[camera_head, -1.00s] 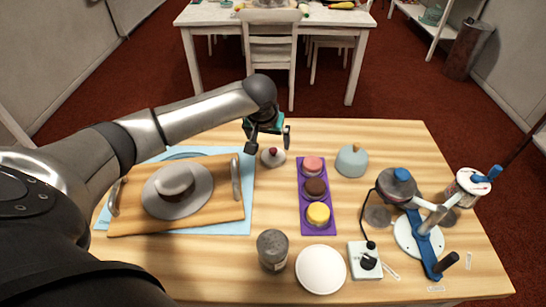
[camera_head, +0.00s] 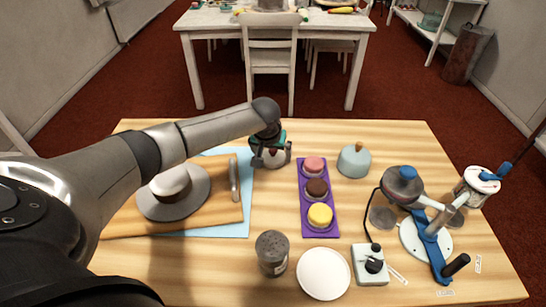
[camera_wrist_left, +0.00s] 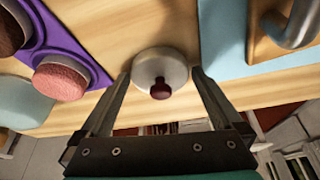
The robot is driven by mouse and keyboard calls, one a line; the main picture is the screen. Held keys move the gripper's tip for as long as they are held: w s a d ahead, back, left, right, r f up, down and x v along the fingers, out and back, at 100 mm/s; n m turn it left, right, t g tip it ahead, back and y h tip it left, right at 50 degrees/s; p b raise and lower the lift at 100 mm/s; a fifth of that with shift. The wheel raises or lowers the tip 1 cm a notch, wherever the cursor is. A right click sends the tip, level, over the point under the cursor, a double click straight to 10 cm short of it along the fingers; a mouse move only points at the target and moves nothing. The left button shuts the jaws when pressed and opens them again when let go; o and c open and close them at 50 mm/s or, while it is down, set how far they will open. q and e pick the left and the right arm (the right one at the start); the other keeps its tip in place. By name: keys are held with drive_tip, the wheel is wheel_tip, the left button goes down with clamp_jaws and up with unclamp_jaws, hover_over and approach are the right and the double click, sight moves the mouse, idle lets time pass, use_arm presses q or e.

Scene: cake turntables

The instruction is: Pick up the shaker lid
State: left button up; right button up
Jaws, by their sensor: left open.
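A small round white lid (camera_head: 283,159) with a dark red knob stands on the wooden table near its far edge, partly hidden by my left gripper in the head view. I take it for the shaker lid. My left gripper (camera_head: 270,162) is open and empty, lowered over it. In the left wrist view the lid (camera_wrist_left: 172,64) lies between and just beyond the tips of the open fingers (camera_wrist_left: 161,76), knob facing the camera. Contact cannot be told. A grey cylinder like a shaker (camera_head: 272,254) with a speckled top stands at the table's front. My right gripper is not in view.
Left of the lid are a blue mat (camera_head: 245,205) and a wooden tray (camera_head: 215,220) with a grey hat-like piece. A purple tray (camera_head: 304,222) of small cakes and a blue-grey dome (camera_head: 354,162) stand right. A white plate (camera_head: 323,274) lies in front.

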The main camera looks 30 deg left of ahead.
use_arm(q)
drive_tip(key=c, duration=1)
